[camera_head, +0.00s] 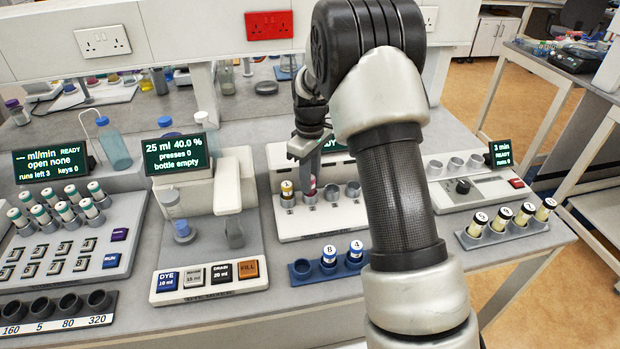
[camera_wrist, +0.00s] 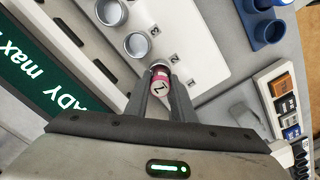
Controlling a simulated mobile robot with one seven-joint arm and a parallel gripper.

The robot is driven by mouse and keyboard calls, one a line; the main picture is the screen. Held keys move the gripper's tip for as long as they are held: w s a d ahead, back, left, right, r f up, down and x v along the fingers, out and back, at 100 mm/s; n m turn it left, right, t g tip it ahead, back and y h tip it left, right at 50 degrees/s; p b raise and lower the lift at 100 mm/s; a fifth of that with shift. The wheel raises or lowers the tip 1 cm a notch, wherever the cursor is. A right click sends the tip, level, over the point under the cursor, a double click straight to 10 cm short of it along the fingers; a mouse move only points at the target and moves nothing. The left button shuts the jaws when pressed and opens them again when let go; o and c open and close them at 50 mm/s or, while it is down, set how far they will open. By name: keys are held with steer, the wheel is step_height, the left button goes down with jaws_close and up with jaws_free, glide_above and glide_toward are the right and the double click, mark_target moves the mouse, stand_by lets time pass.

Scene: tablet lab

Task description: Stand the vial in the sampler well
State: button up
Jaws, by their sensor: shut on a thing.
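My gripper (camera_head: 311,170) is shut on a vial (camera_head: 311,186) with a pink-red band, at the white sampler (camera_head: 296,228) in the middle of the bench. In the wrist view the vial's numbered, pink-ringed top (camera_wrist: 163,84) lies between my fingertips (camera_wrist: 164,100). The vial is in line with the second well from the left. Whether its base is inside the well or just above it cannot be told. A yellow-and-dark vial (camera_head: 287,190) stands in the leftmost well. The two wells on the right, one of them here (camera_head: 332,192), look empty.
A blue rack (camera_head: 300,272) with two blue-banded vials and an empty hole stands in front of the sampler. A filling station (camera_head: 208,284) is to the left. A timer device (camera_head: 475,192) and a rack (camera_head: 515,232) with several vials are to the right.

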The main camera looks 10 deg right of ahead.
steer(key=shift+f+b, duration=0.35)
steer(key=shift+f, duration=0.3)
steer(key=o, duration=1.1)
steer(key=shift+r, duration=0.1)
step_height(320, 180, up, 17)
steer(key=shift+r, duration=0.15)
